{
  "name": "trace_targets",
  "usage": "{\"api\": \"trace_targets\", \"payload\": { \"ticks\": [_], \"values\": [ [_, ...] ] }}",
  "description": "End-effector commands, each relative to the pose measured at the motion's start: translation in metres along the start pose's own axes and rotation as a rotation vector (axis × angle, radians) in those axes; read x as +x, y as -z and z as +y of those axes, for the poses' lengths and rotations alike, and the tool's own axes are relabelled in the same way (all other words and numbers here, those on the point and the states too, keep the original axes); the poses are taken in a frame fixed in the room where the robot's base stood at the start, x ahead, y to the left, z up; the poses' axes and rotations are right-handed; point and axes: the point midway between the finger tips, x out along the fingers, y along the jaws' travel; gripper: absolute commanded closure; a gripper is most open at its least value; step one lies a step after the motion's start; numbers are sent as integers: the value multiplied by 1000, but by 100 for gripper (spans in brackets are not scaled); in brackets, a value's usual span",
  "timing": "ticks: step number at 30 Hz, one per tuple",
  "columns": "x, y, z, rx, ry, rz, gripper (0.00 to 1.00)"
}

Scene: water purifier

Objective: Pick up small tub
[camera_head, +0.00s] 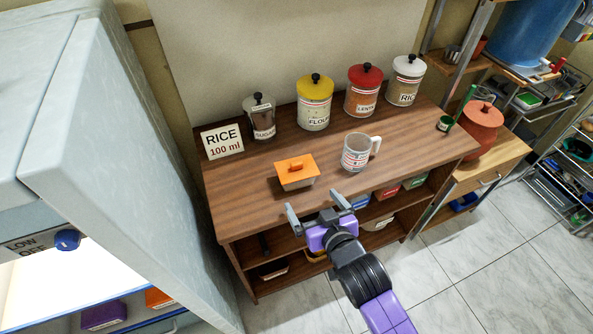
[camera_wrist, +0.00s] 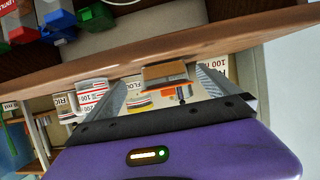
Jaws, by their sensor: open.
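In the wrist view, which looks upside down, the tub (camera_wrist: 165,76) shows beyond and between the two spread fingers (camera_wrist: 160,88). The wrist view shows part of its body and lid.
A measuring mug (camera_head: 356,153) stands right of the tub. Behind are a RICE 100 ml card (camera_head: 222,142) and several lidded canisters, including a yellow one (camera_head: 314,103). A shelf below holds small boxes. A pale fridge-like cabinet (camera_head: 140,150) stands at left.

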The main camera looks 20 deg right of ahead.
Motion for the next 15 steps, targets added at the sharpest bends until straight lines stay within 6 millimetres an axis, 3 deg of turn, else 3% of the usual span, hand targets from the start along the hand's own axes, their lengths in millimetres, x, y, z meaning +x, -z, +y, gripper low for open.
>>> {"api": "trace_targets", "payload": {
  "ticks": [1,4,15],
  "values": [
    [8,11,-1,3,-3,1,0],
    [17,19,-2,8,-8,-4,0],
    [50,22,-4,11,-9,-7,0]
  ]
}}
